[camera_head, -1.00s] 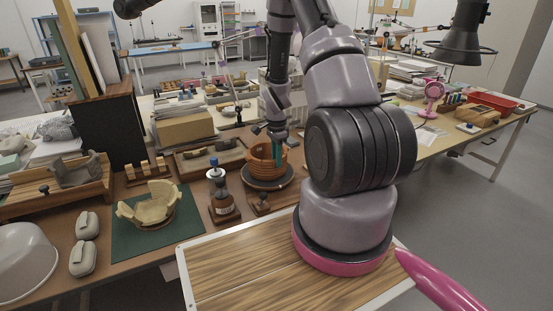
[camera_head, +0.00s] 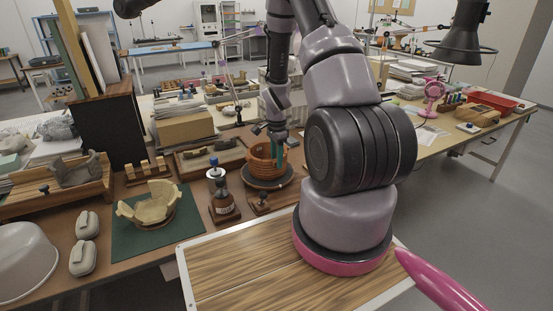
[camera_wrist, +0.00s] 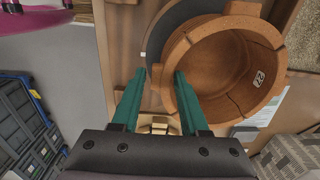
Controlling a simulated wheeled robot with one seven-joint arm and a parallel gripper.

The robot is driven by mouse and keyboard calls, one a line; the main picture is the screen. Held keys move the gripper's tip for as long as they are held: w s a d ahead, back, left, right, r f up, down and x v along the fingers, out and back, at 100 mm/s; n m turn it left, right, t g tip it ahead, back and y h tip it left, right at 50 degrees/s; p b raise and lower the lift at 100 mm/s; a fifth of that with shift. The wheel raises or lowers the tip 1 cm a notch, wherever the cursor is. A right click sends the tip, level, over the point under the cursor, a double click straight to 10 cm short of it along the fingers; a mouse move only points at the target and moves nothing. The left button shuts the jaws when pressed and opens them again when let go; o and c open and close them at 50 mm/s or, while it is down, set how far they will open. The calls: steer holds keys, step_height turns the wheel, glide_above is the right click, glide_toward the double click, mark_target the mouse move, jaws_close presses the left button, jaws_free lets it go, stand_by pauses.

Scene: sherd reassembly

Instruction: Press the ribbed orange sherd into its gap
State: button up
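The orange pot (camera_head: 258,165) sits on a dark round stand (camera_head: 285,179) on the bench. In the wrist view the pot (camera_wrist: 262,45) shows its open mouth, a pale label inside and dark joint lines in its wall. My gripper (camera_head: 280,160) is at the pot's right side in the head view. I cannot pick out the ribbed sherd separately from the wall.
A pale, broken bowl (camera_head: 152,208) rests on a green mat (camera_head: 125,240) to the left. A bottle with a blue top (camera_head: 221,195) and a small wooden stand (camera_head: 261,200) are close in front of the pot. Blue crates (camera_wrist: 22,115) show below left in the wrist view.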

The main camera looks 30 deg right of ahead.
steer(key=shift+o, duration=0.6)
steer(key=shift+r, duration=0.1)
steer(key=shift+w+r, duration=0.1)
steer(key=shift+r, duration=0.1)
step_height(320, 180, up, 10)
steer(key=shift+r, duration=0.15)
